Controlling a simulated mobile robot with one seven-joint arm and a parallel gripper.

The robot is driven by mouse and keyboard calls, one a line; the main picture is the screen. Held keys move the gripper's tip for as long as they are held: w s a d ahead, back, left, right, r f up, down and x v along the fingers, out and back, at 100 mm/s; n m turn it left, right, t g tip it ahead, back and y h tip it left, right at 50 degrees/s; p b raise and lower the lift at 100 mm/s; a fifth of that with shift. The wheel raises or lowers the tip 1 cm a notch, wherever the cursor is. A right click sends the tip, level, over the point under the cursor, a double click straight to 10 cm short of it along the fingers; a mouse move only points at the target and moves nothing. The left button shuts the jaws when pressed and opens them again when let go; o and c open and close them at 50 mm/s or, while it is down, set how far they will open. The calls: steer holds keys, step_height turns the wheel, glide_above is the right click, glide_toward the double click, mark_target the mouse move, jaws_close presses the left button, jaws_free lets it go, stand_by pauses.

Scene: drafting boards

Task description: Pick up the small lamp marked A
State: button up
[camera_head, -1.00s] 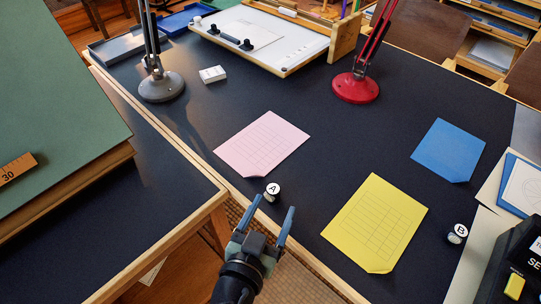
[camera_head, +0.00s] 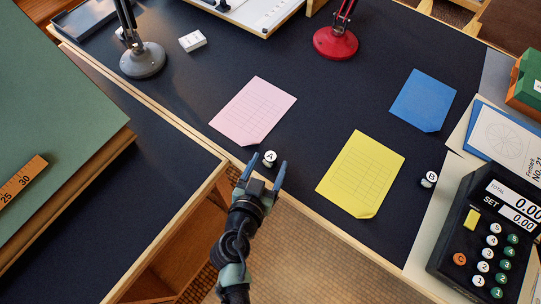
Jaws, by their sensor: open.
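The small lamp marked A (camera_head: 269,158) stands near the front edge of the dark desk, just below the pink sheet. Its round white top carries the letter A. My gripper (camera_head: 266,170) is open, with its two blue-grey fingers pointing toward the far side of the desk. In the picture the lamp shows between the fingertips; I cannot tell whether the fingers are at its height or touch it. A similar small piece marked B (camera_head: 429,180) stands farther right, beyond the yellow sheet.
A pink sheet (camera_head: 252,111), a yellow sheet (camera_head: 361,174) and a blue sheet (camera_head: 423,100) lie on the dark desk (camera_head: 310,110). A grey lamp base (camera_head: 143,60) and a red lamp base (camera_head: 335,43) stand farther back. A calculator-like device (camera_head: 490,240) is at right. A green board (camera_head: 60,100) is at left.

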mark_target(275, 149)
steer(key=shift+r+p+x, duration=0.15)
steer(key=shift+p+x, duration=0.1)
steer(key=shift+x, duration=1.2)
steer(key=shift+r+p+x, duration=0.15)
steer(key=shift+p+x, duration=0.05)
steer(key=shift+x, duration=1.2)
steer(key=shift+w, duration=0.15)
jaws_close()
